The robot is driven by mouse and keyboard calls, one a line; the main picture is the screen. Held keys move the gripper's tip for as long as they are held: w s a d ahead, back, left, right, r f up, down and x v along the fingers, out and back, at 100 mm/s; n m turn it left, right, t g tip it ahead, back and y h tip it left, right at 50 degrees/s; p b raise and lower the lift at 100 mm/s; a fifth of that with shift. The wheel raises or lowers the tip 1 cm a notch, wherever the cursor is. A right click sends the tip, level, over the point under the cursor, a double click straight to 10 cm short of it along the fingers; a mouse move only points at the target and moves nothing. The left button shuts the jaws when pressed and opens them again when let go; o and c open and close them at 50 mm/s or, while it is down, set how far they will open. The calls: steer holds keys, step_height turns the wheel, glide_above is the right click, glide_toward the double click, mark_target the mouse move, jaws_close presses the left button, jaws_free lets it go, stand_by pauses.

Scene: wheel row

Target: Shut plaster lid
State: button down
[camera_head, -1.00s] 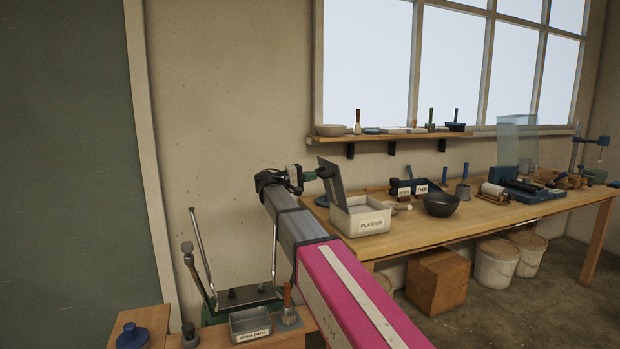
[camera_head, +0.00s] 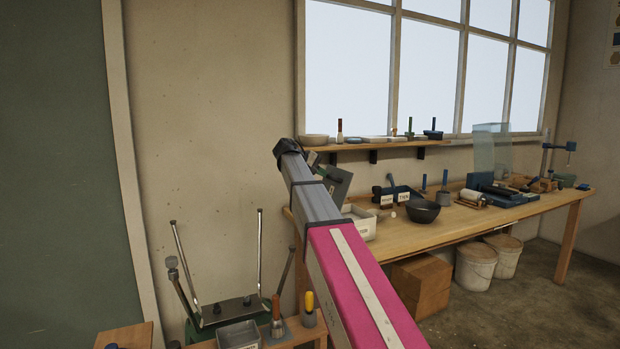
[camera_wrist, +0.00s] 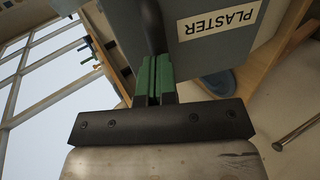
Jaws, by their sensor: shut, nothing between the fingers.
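The plaster bin (camera_head: 366,219) is a pale box on the bench, partly hidden by my arm. Its grey lid (camera_head: 342,186) stands raised and tilted at the bin's left side, so the bin is open. In the wrist view the lid's grey face (camera_wrist: 205,53) carries a PLASTER label (camera_wrist: 217,22), and a dark rounded handle (camera_wrist: 151,25) lies just beyond my fingers. My gripper (camera_head: 327,174) is shut and empty at the lid's left, outer side. In the wrist view its green fingers (camera_wrist: 154,78) are close to the lid; I cannot tell whether they touch it.
A wall shelf (camera_head: 375,144) holds small items above. A metal tray (camera_head: 239,336) lies on a low table in front.

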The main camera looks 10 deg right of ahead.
mark_target(331, 172)
steer(key=d+y, duration=0.1)
steer(key=w+d, duration=0.1)
steer(key=d, duration=0.1)
steer(key=shift+d+g+y, duration=0.1)
steer(key=shift+g+y, duration=0.2)
steer(key=shift+y, duration=0.1)
steer(key=shift+d+f, duration=0.1)
steer(key=shift+d, duration=0.25)
steer(key=w+d+f+g+y, duration=0.1)
steer(key=w+d+f+y, duration=0.2)
steer(key=d+f, duration=0.7)
steer(key=shift+w+d+f+y, duration=0.2)
steer(key=shift+d+y, duration=0.5)
steer(key=shift+d, duration=0.75)
steer(key=shift+r, duration=0.2)
